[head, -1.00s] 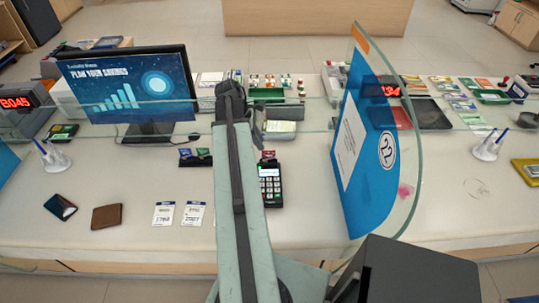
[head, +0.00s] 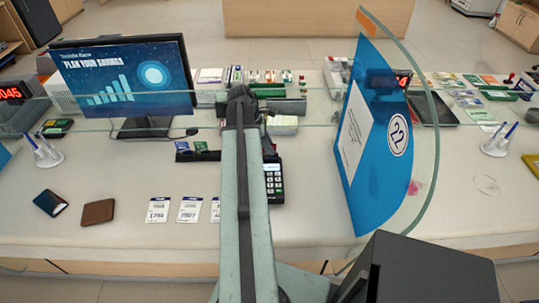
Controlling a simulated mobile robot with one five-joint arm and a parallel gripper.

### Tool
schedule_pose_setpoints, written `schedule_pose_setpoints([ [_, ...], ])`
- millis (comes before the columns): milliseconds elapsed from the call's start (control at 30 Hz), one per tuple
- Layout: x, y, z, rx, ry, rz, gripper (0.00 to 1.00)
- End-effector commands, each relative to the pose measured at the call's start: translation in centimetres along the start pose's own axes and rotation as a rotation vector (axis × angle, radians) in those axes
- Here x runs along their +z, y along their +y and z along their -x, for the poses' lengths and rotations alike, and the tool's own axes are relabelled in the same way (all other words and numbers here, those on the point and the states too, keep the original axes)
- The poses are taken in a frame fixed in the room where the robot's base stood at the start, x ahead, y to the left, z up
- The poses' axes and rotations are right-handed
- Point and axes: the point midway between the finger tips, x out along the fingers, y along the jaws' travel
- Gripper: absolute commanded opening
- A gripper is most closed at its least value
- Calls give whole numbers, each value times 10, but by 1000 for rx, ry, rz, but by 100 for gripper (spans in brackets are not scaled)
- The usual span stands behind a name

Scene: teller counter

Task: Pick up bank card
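A card terminal (head: 274,184) with a keypad stands on the counter just right of my arm, its left part hidden behind the arm.
A glass screen with a blue panel (head: 372,150) rises right of the terminal. A monitor (head: 125,85) stands at left. A dark wallet (head: 50,203), a brown wallet (head: 98,212) and number tickets (head: 158,210) lie on the near counter. The counter right of the terminal is clear.

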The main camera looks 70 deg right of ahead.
Motion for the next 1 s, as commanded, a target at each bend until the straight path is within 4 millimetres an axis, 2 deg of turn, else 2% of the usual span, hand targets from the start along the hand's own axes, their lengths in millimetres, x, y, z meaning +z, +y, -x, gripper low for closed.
schedule_pose_setpoints([
  [33, 0, 0, 1, 0, 0, 0, 25],
  [100, 0, 0, 1, 0, 0, 0, 5],
  [133, 0, 0, 1, 0, 0, 0, 0],
  [567, 2, 0, 5, -1, 0, -1, 0],
  [767, 13, 0, 30, -1, 0, -1, 0],
  [1000, 33, 0, 78, 0, -1, -1, 0],
])
